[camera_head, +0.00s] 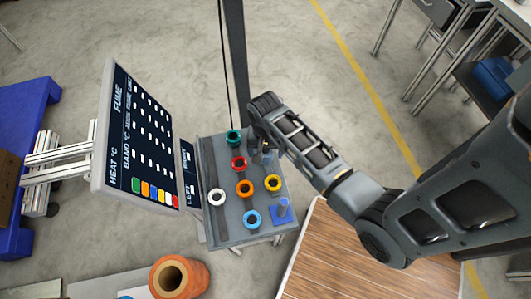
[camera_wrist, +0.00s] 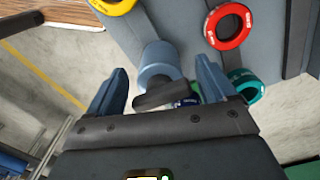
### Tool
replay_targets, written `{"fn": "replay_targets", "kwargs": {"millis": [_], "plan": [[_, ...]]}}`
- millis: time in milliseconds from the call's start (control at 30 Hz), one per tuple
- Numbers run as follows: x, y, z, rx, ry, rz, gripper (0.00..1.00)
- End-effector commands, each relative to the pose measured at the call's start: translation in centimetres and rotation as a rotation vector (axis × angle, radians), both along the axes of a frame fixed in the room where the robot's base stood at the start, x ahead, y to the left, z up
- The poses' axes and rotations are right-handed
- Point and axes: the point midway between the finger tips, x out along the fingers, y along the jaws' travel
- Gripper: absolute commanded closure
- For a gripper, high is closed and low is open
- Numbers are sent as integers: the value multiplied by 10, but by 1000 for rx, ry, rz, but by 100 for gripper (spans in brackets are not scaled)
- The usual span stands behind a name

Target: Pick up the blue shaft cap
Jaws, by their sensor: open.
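A light-blue ring-shaped cap (camera_head: 252,219) lies at the front of the grey panel in the head view, well away from my gripper. A dark blue piece with pale marks (camera_wrist: 187,101) shows in the wrist view, mostly hidden behind a dark bar and the gripper body; I cannot tell which is the blue shaft cap. My gripper (camera_wrist: 160,85) is open over the far right part of the panel. A blue-grey cylinder (camera_wrist: 158,62) with a dark bar at its near end stands in view between the fingers. Contact cannot be told.
Red (camera_head: 239,163), teal (camera_head: 233,137), orange (camera_head: 244,188), yellow (camera_head: 273,183) and white (camera_head: 217,197) rings sit on the grey panel (camera_head: 222,224). A display screen (camera_head: 140,145) rises at left, and a dark column (camera_head: 236,60) behind.

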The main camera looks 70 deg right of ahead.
Motion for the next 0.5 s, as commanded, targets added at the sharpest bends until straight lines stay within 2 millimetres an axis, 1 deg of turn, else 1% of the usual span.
{"fn": "replay_targets", "kwargs": {"millis": [33,100,367,400,500], "plan": [[0,0,-7,1,1,0,16],[0,0,-12,0,1,-1,16],[0,0,-15,-1,-1,0,16],[0,0,-15,-1,-1,0,17],[0,0,-15,-1,-1,0,26]]}}
